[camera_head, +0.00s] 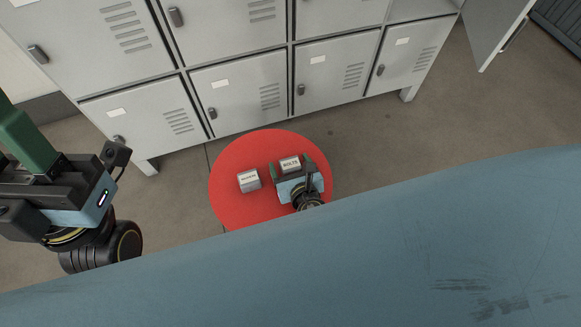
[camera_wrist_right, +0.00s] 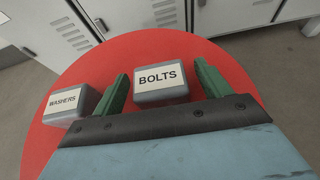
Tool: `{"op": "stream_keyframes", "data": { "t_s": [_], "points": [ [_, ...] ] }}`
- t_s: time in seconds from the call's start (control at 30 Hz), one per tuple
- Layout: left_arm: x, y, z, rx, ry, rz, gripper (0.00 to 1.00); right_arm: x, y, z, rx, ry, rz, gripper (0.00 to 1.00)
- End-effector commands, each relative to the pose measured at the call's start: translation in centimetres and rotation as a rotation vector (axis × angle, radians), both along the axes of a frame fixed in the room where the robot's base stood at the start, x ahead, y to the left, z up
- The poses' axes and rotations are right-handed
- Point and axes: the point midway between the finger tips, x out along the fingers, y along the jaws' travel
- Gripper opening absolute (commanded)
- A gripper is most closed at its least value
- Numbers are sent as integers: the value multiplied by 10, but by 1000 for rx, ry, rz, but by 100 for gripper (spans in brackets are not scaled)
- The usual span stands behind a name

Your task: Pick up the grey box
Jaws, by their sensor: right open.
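A grey box labelled BOLTS (camera_head: 290,164) sits on a round red table; it also shows in the right wrist view (camera_wrist_right: 162,81). A second grey box labelled WASHERS (camera_head: 249,180) stands to its left, also in the right wrist view (camera_wrist_right: 69,105). My right gripper (camera_head: 292,167) is open, with its green fingers on either side of the BOLTS box. Whether the fingers touch it cannot be told. Part of my left gripper (camera_head: 28,143) shows at the left edge, away from the table; its jaws are not shown clearly.
The red table (camera_head: 236,155) has bare room around the boxes. Grey lockers (camera_head: 235,95) stand behind it, and one locker door (camera_head: 494,32) hangs open at the upper right. The concrete floor (camera_head: 400,130) is clear around the table.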

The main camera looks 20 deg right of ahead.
Motion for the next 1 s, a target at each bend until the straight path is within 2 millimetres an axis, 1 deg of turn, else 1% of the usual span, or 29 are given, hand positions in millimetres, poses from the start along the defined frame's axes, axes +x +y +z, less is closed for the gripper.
{"op": "stream_keyframes", "data": {
  "t_s": [0.2, 0.6, 0.87, 1.0],
  "points": [
    [0, 0, 0, -1, -3, 0, 36, 1, 0, 0, 0, 0, 0, 76],
    [0, 0, 0, -1, -2, 0, 36, 0, 0, 0, -1, 0, 0, 25],
    [0, 0, 1, 0, -1, 0, 36, 0, 0, 1, -1, -1, 0, 25],
    [3, -1, 3, 6, 18, 0, 36, 0, 0, 4, -1, -1, 0, 25]
  ]
}}
